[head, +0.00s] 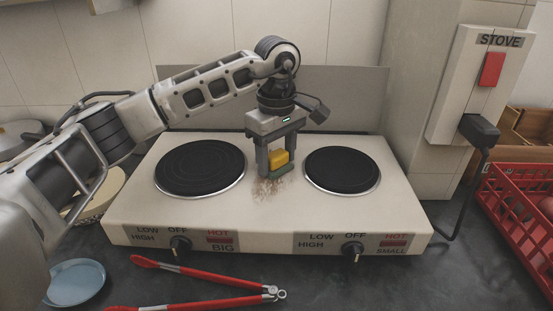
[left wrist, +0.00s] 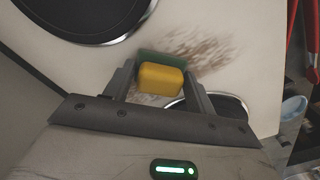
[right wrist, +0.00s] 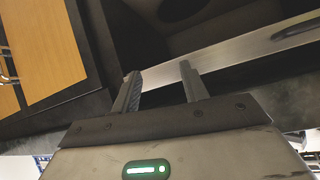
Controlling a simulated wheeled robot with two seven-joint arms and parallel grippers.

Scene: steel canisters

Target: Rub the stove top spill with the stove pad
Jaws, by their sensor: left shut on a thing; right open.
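The stove (head: 270,210) is a cream two-burner hotplate on a dark counter. A brown smeared spill (head: 268,187) lies on its top between the two burners; it also shows in the left wrist view (left wrist: 203,48). My left gripper (head: 276,170) points down over the spill and is shut on the stove pad (head: 279,158), a yellow block with a green underside. The pad shows between the fingers in the left wrist view (left wrist: 161,78). It is at the spill, and I cannot tell whether it touches the surface. My right gripper (right wrist: 158,80) is open and empty, away from the stove.
The big burner (head: 200,167) is on the left and the small burner (head: 342,169) on the right. Red tongs (head: 215,276) and a blue dish (head: 76,281) lie in front. A red basket (head: 515,215) stands at the right, beside a wall switch box (head: 480,85).

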